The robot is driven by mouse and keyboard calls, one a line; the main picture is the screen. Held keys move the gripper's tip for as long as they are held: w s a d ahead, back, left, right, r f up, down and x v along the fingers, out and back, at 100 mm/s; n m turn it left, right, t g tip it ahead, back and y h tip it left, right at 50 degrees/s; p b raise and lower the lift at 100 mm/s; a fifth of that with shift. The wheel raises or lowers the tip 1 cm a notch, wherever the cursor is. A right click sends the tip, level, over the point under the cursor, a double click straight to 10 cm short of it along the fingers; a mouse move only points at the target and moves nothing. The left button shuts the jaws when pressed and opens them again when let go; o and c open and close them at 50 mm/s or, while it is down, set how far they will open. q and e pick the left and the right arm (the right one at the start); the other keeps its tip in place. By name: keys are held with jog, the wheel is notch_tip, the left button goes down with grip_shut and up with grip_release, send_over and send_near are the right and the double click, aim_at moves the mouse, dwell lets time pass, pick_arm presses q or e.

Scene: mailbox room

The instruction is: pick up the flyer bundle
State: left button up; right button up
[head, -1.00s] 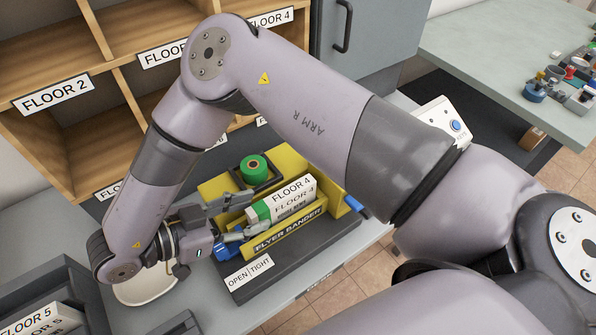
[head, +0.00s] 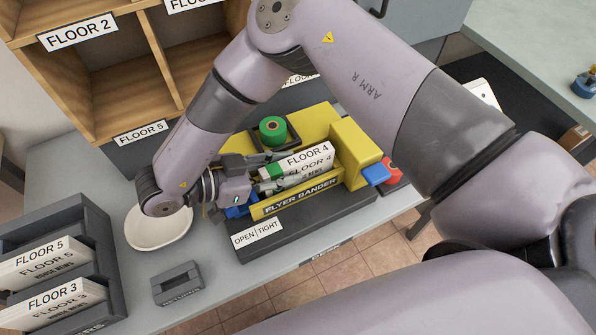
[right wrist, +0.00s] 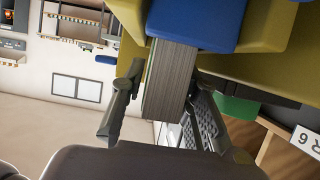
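The flyer bundle (head: 306,160), white with a green band and a FLOOR 4 label, lies in the yellow trough of the flyer bander (head: 300,197). My right gripper (head: 264,177) is at the bundle's left end. In the right wrist view the bundle's grey layered edge (right wrist: 169,80) lies between the two fingers (right wrist: 165,105), one on each side, with narrow gaps showing. The fingers look open around it. The far part of the bundle is hidden by a blue block (right wrist: 195,22) in that view. My left gripper is not in view.
A green tape roll (head: 272,130) stands behind the trough. A blue lever (head: 238,211) is near my right gripper. A white round dish (head: 160,230), a small grey block (head: 178,284) and a grey rack (head: 97,240) with other bundles are left. Wooden pigeonholes (head: 110,75) rise behind.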

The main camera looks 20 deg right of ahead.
grip_shut()
jog(key=shift+r, duration=0.15)
dwell(0.4)
